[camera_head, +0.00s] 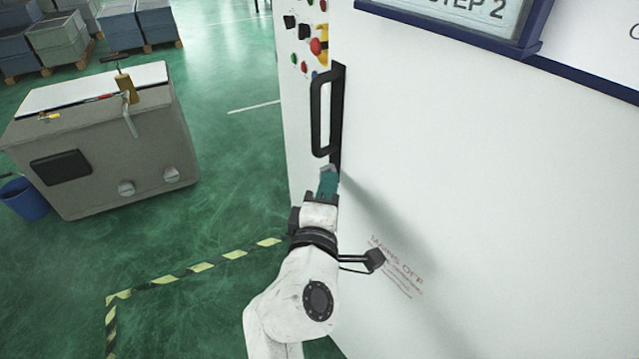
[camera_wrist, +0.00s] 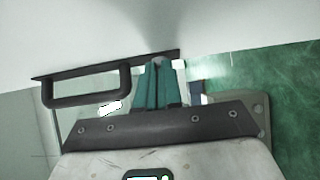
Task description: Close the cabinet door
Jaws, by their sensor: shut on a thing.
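The cabinet door (camera_head: 460,190) is a large white panel filling the right of the head view. Its black handle (camera_head: 317,115) stands upright on a dark strip near the panel's left edge. My gripper (camera_head: 328,180) is at the lower end of that strip, below the handle's loop. In the wrist view, the teal fingers of my gripper (camera_wrist: 158,82) are close together at the strip's end, with the handle (camera_wrist: 90,100) to their left. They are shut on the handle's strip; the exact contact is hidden. I cannot tell how far the door stands open.
A grey workbench (camera_head: 110,150) with tools on top stands at left, beside a blue bin (camera_head: 24,199). Stacked crates (camera_head: 60,38) stand farther back. Yellow-black floor tape (camera_head: 190,270) marks the green floor. A framed sign (camera_head: 460,22) hangs on the white panel. Open floor lies left of it.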

